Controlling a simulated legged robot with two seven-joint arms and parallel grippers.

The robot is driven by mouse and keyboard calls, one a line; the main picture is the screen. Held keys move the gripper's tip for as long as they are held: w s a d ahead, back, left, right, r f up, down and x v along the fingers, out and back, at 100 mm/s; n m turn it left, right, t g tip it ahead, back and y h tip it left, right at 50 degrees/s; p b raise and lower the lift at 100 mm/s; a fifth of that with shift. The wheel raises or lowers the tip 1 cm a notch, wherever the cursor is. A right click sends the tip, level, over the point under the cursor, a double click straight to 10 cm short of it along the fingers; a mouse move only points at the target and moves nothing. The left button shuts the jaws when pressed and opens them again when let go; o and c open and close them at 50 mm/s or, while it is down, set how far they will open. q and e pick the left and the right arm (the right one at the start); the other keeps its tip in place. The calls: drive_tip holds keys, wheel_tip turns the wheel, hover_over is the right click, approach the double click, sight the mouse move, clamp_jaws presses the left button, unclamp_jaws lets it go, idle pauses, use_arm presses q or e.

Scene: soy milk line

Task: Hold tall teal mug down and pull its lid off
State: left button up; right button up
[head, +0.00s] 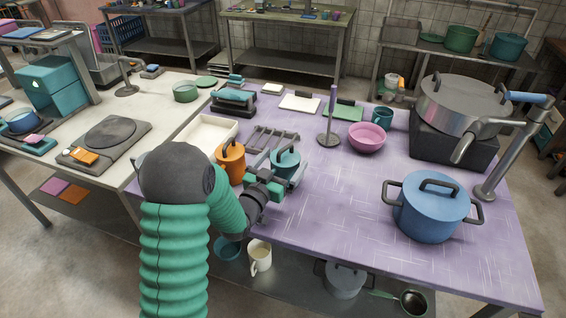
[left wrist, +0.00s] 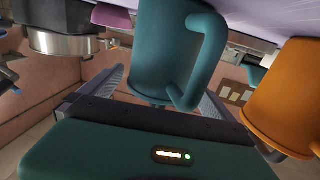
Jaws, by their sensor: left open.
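The tall teal mug (head: 287,159) stands upright on the purple table, near its left front edge. My left gripper (head: 279,175) is at the near side of this mug and partly covers it in the head view. In the left wrist view, which is upside down, the teal mug (left wrist: 163,50) and its handle show between the spread fingers (left wrist: 162,92). The fingers are open, and I cannot tell whether they touch the mug. The mug's lid is hard to make out in the head view and hidden in the wrist view. My right gripper is not in view.
An orange lidded mug (head: 231,164) stands close to the left of the teal mug, and a dark rack (head: 272,139) lies behind. A pink bowl (head: 367,138), a post stand (head: 330,137) and a blue pot (head: 430,209) stand to the right. The table's front middle is clear.

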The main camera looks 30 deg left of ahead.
use_arm(q)
drive_tip(key=shift+w, duration=0.1)
drive_tip(key=c, duration=1.4)
drive_tip(key=o, duration=1.4)
drive_tip(key=s, duration=0.8)
drive_tip(key=shift+s+d+f, duration=0.1)
drive_tip(key=shift+s+d, duration=0.05)
drive_tip(key=shift+d, duration=0.15)
drive_tip(key=s+p, duration=0.2)
drive_tip(key=p, duration=0.2)
drive_tip(key=s+p, duration=0.3)
drive_tip(key=p, duration=0.1)
drive_tip(key=s+p, duration=0.2)
drive_tip(key=p, duration=0.2)
drive_tip(key=shift+s+d+r, duration=0.2)
drive_tip(key=shift+s+d, duration=0.15)
drive_tip(key=shift+s, duration=0.35)
drive_tip(key=shift+d+f, duration=0.1)
drive_tip(key=shift+f, duration=0.1)
